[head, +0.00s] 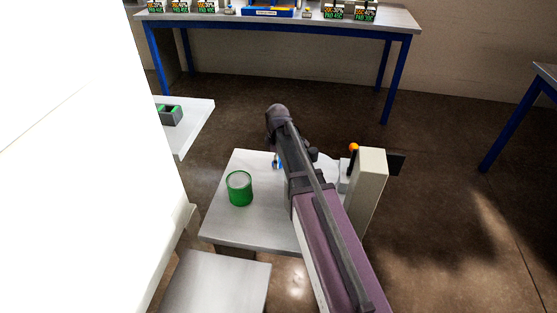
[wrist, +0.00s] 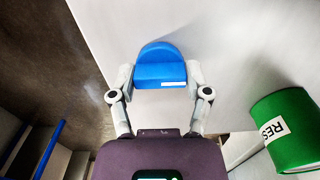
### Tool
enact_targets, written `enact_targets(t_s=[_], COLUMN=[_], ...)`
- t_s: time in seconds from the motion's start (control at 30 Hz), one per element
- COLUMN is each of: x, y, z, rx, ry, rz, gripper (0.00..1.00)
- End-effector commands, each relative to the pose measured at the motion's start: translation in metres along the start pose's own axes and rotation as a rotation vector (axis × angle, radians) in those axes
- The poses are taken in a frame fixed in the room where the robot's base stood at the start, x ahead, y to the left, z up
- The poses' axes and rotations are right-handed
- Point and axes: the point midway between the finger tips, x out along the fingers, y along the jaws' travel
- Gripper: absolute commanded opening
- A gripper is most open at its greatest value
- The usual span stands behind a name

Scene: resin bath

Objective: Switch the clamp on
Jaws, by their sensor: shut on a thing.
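My gripper (wrist: 161,82) is shut on a blue piece (wrist: 160,62) with a rounded top and a thin white label strip, in the wrist view. One finger lies on each side of it. In the head view my arm crosses the small grey table and hides most of the gripper; only a sliver of blue shows beside the arm. No part is clearly recognisable as the clamp or its switch. An orange knob (head: 353,147) shows by a pale upright post (head: 367,187) at the table's right side, partly behind my arm.
A green can (head: 239,189) stands on the left of the grey table (head: 258,233); its label reads "RES" in the wrist view (wrist: 290,128). A grey shelf (head: 195,115) holds a dark box at left. A blue-legged bench (head: 290,23) stands at the back. Open floor lies between.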

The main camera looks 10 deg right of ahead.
Motion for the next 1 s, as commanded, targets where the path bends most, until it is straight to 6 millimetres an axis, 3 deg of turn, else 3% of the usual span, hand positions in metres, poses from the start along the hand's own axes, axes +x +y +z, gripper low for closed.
enact_targets(t_s=[0.37,1.0], x=[0.0005,0.0006], y=[-0.0020,-0.0026], z=[0.0005,0.0009], rx=[0.214,0.797], ry=[-0.001,-0.003], rz=[-0.005,-0.005], gripper=[0.15,0.15])
